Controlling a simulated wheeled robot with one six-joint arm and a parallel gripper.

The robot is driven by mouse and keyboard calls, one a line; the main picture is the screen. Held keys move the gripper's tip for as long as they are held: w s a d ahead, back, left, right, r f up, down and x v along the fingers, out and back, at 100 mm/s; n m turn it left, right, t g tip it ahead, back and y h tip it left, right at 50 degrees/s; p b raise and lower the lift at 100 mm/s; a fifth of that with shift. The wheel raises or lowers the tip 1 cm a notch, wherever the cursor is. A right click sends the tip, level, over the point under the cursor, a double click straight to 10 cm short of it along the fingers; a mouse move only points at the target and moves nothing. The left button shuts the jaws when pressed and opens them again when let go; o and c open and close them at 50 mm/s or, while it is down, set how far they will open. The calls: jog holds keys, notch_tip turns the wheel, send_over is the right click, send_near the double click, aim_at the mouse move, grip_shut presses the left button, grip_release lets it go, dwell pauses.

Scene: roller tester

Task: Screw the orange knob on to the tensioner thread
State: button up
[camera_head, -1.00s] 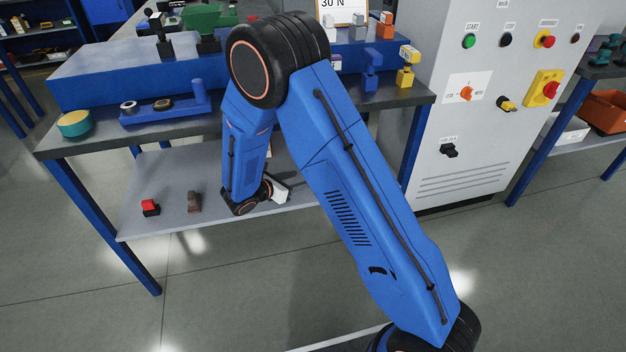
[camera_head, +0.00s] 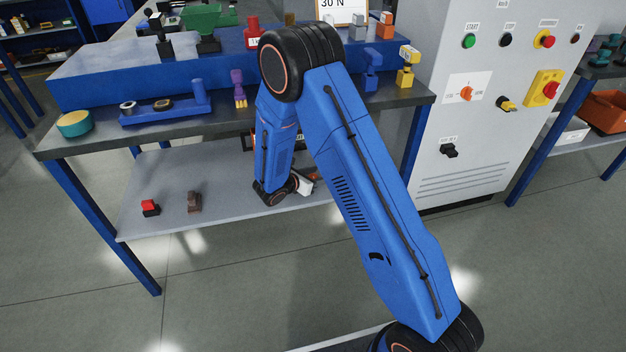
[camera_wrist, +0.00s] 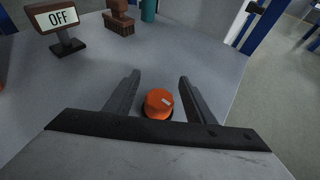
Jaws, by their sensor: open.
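The orange knob (camera_wrist: 158,101) shows in the wrist view. It has a pale mark on its top and a dark part beneath, and appears to stand on the grey shelf surface (camera_wrist: 70,90). My gripper (camera_wrist: 159,77) is open, with one dark finger on each side of the knob and a gap visible on both sides. In the head view my gripper (camera_head: 303,186) is small and partly hidden by my arm, low at the lower shelf of the bench. I cannot pick out the tensioner thread in either view.
The wrist view shows an OFF sign (camera_wrist: 63,22), a brown brush (camera_wrist: 120,20) and a teal cylinder (camera_wrist: 149,10). The lower shelf (camera_head: 170,175) holds a red-and-black piece (camera_head: 150,208) and a brown piece (camera_head: 194,202). The bench above carries a blue fixture (camera_head: 185,108). A control cabinet (camera_head: 475,150) stands right.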

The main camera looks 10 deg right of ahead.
jog(key=shift+w+d+f, duration=0.2)
jog(key=shift+d, duration=0.1)
jog(key=c, duration=1.2)
jog(key=shift+o, duration=0.2)
jog(key=shift+r, duration=0.1)
notch_tip(320, 180, up, 10)
jog(key=o, duration=0.4)
grip_shut()
